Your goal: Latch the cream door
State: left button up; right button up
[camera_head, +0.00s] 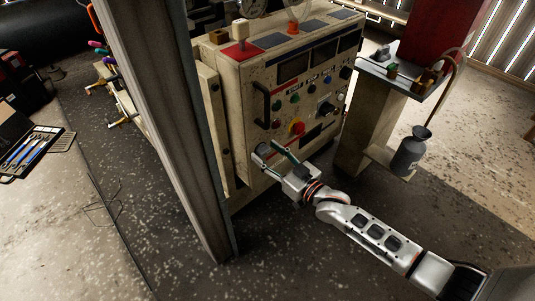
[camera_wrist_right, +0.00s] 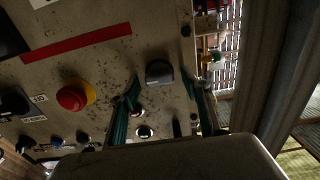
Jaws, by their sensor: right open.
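The cream door (camera_head: 252,130) is the speckled front panel of the control cabinet, with a black bar handle (camera_head: 262,103) on its left side. It looks about flush with the cabinet; I cannot tell whether a small gap remains. In the right wrist view, a grey rounded knob (camera_wrist_right: 159,73) sits on the cream panel (camera_wrist_right: 115,65). My right gripper (camera_head: 274,150) is at the panel's lower left. It is open, and its green-padded fingers (camera_wrist_right: 167,92) stand either side of the knob, apart from it as far as I see. My left gripper is out of view.
A red emergency button (camera_head: 297,128) and several other knobs are close to the right gripper. A thick grey post (camera_head: 165,120) stands left of the cabinet. A side shelf (camera_head: 405,80) and a grey bottle (camera_head: 409,152) are at the right.

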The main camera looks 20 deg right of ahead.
jog(key=c, duration=1.1)
